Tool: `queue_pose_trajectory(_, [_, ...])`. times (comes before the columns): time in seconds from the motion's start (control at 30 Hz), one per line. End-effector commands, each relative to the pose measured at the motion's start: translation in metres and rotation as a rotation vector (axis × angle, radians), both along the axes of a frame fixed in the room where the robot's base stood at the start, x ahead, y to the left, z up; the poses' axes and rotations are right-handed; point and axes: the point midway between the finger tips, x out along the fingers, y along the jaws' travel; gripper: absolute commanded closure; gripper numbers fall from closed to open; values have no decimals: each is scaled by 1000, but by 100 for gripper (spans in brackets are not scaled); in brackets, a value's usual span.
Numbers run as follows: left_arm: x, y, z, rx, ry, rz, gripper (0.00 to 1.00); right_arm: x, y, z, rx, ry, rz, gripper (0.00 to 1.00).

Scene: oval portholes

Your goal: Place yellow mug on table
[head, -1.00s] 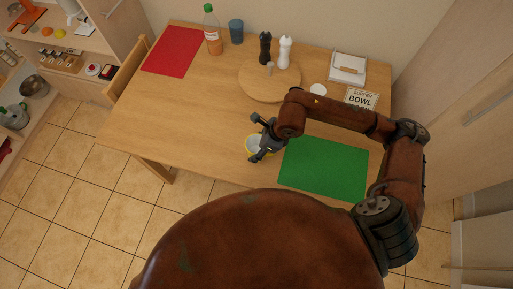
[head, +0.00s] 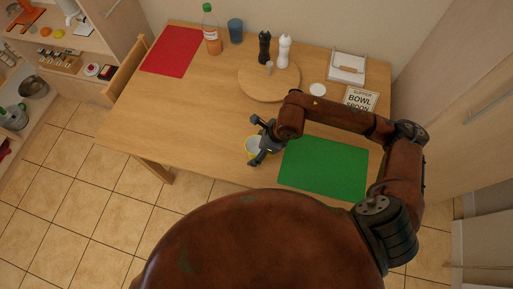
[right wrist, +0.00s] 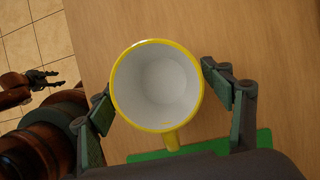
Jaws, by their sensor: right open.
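The yellow mug (head: 251,148) with a white inside stands upright on the wooden table (head: 190,110), close to its front edge, left of the green mat. In the right wrist view the empty mug (right wrist: 158,88) is seen from above, its handle pointing toward the gripper's base. My right gripper (head: 256,140) is open, with a finger on each side of the mug. In the right wrist view a gap shows beside the right finger; the left finger is very close to the rim. My left gripper (right wrist: 45,79) shows small at the left of the right wrist view, away from the mug.
A green mat (head: 323,168) lies right of the mug and a red mat (head: 172,52) at the back left. A round board (head: 262,83) with black and white mills, a bottle (head: 211,32) and a blue cup (head: 236,31) stand farther back. The table's left middle is clear.

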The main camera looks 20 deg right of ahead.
Motion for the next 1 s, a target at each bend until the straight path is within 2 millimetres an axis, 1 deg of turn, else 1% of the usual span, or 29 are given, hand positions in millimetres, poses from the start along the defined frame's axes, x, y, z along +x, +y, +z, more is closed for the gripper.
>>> queue_pose_trajectory(0.17, [2,0,5,1,-3,0,60,-3,-7,20,-1,-3,0,27])
queue_pose_trajectory(0.4, [5,0,12,0,-8,0,60,-14,-23,68,-2,-4,0,27])
queue_pose_trajectory(0.6, [6,0,16,0,-10,0,60,-22,-33,98,-2,-3,0,27])
queue_pose_trajectory(0.7, [6,0,16,0,-11,0,60,-24,-37,107,-2,-2,-1,27])
queue_pose_trajectory(0.8, [7,0,17,0,-11,0,60,-25,-38,112,-1,-1,0,27])
queue_pose_trajectory(1.0, [7,0,17,0,-11,0,60,-26,-38,113,0,0,0,27])
